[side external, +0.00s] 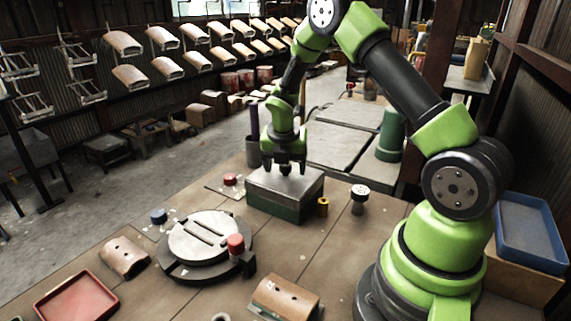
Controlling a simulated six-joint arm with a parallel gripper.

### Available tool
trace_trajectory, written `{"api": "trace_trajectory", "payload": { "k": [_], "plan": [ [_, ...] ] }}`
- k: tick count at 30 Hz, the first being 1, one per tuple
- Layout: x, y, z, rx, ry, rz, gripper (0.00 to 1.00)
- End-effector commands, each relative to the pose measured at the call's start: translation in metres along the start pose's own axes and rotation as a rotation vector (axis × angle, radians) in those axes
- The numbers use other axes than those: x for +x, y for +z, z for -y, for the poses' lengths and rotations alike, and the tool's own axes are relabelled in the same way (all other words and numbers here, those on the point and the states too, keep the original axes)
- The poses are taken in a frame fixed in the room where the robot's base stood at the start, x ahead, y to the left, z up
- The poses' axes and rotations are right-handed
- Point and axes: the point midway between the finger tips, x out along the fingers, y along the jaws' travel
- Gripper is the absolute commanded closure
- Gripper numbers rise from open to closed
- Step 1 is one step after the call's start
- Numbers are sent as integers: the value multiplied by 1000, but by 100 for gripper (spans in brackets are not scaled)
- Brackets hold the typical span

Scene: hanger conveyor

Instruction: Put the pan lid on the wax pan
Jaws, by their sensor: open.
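A rectangular box stands near the table's far edge in the side external view. Its lower part is dark green and looks like the wax pan (272,207). A flat grey top, which looks like the pan lid (302,186), covers it and appears level. I cannot tell how closely the two fit. My gripper (285,170) points down over the middle of the grey top, with its fingertips at or just above the surface. Its jaws are open. Any handle between the fingers is hard to make out.
A round slotted fixture (190,238) with a red knob (235,243) is in front. Curved brown pieces and a red tray (77,300) lie nearer.

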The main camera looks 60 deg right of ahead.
Motion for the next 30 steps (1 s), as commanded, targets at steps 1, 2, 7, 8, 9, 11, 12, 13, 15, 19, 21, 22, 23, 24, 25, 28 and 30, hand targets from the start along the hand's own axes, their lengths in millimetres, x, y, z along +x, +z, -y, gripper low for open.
{"api": "trace_trajectory", "payload": {
  "k": [1, 2, 7, 8, 9, 11, 12, 13, 15, 19, 21, 22, 23, 24, 25, 28, 30],
  "plan": [
    [0, 0, 0, 0, 0, 0, 27],
    [0, 0, 0, 0, 0, 0, 27],
    [-3, 0, 0, 1, 0, 1, 27],
    [-6, 0, 0, 1, 1, 2, 27],
    [-10, 1, 0, 2, 2, 2, 27],
    [-20, 1, -1, 2, 3, 3, 27],
    [-27, 1, -1, 1, 4, 4, 27],
    [-33, 1, -1, 1, 4, 4, 27],
    [-48, 1, -1, 2, 5, 5, 27],
    [-73, 1, -1, 2, 4, 3, 27],
    [-83, 1, 0, 1, 3, 3, 27],
    [-87, 1, -1, 1, 4, 3, 27],
    [-90, 0, 0, 1, 2, 2, 27],
    [-94, 0, 0, 0, 2, 2, 27],
    [-96, 0, 0, 0, 2, 2, 27],
    [-99, 0, 0, 0, 1, 0, 27],
    [-100, 0, 0, 0, 0, 0, 27]
  ]
}}
